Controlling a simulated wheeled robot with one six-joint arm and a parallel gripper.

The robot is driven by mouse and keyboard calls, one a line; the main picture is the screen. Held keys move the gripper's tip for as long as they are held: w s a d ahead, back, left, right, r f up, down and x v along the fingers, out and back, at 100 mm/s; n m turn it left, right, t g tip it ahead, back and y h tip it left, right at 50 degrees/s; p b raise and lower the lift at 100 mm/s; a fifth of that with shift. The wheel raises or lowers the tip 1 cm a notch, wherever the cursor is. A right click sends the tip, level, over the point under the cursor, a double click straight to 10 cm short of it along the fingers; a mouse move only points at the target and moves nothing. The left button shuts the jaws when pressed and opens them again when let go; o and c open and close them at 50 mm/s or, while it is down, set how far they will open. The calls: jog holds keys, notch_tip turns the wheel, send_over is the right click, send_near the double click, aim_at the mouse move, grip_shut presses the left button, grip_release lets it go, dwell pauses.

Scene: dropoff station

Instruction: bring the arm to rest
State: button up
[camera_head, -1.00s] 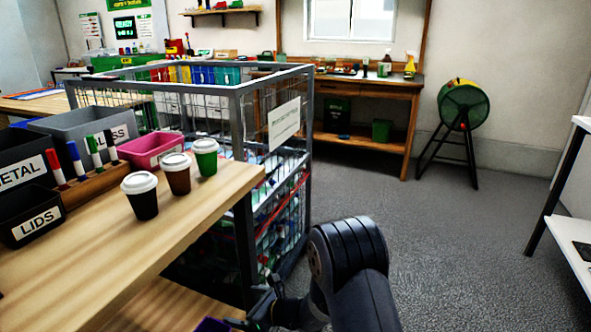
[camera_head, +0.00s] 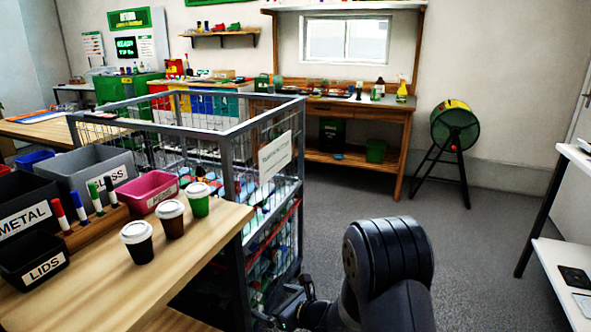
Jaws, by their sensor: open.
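My arm rises from the bottom edge of the head view, right of the middle, with a bent black joint showing. My gripper (camera_head: 291,306) is at the lower end of the arm, low beside the wire cage and right of the wooden table. It is small and dark here, and its fingertips are hard to make out. It looks open, and I see nothing held in it. The bottom edge of the picture cuts off part of the arm.
The wooden table (camera_head: 110,300) at left bears three lidded cups (camera_head: 171,218), a marker rack (camera_head: 92,226) and sorting bins (camera_head: 30,215). The wire cage (camera_head: 234,150) stands close to my gripper. Grey floor (camera_head: 470,260) is clear to the right, up to a white shelf (camera_head: 563,275).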

jog(key=d+r+m+t+h+p, duration=0.1)
jog(key=d+r+p, duration=0.4)
jog(key=r+p, duration=0.2)
jog(key=s+d+r+m+t+h+p, duration=0.1)
jog(key=d+r+p, duration=0.4)
jog(key=r, duration=0.7)
jog(key=shift+s+r+m+t+h+p, duration=0.3)
jog(key=shift+m+h+p, duration=0.2)
jog(key=shift+m+p, duration=0.3)
jog(key=shift+s+d, duration=0.1)
